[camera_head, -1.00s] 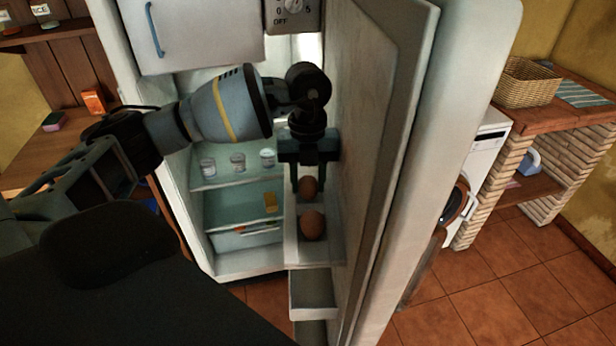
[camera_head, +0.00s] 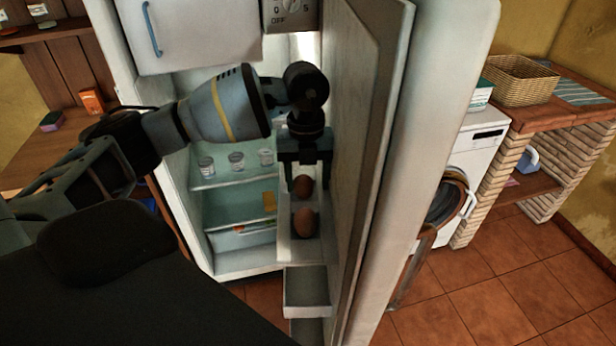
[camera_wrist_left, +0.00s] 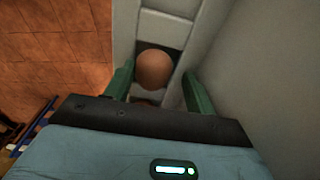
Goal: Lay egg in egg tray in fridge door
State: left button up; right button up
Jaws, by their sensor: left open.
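Two brown eggs, a rear egg (camera_head: 303,186) and a front egg (camera_head: 305,222), sit in the white egg tray (camera_head: 286,252) on the inside of the open fridge door (camera_head: 360,150). My left gripper (camera_head: 308,184) points down over the tray from above. It is open, with its fingers on either side of the rear egg in the head view; contact cannot be told. In the left wrist view, one egg (camera_wrist_left: 154,69) shows whole in a slot ahead of the fingers. A second brown piece is mostly hidden by the gripper body. My right gripper is not in view.
The fridge shelves (camera_head: 240,208) hold several small jars left of the door. A lower door bin (camera_head: 307,306) is empty. A washing machine (camera_head: 470,160) and a brick counter with a basket (camera_head: 520,82) stand at right. Tiled floor lies open at lower right.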

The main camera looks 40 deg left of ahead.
pick_arm(q)
jog(key=shift+s+d+f+g, duration=0.1)
jog(key=shift+s+f+g, duration=0.2)
jog(key=shift+f, duration=0.25)
notch_tip(320, 180, up, 14)
jog(key=w+a, duration=0.1)
jog(key=shift+w+f, duration=0.2)
jog(key=shift+f, duration=0.1)
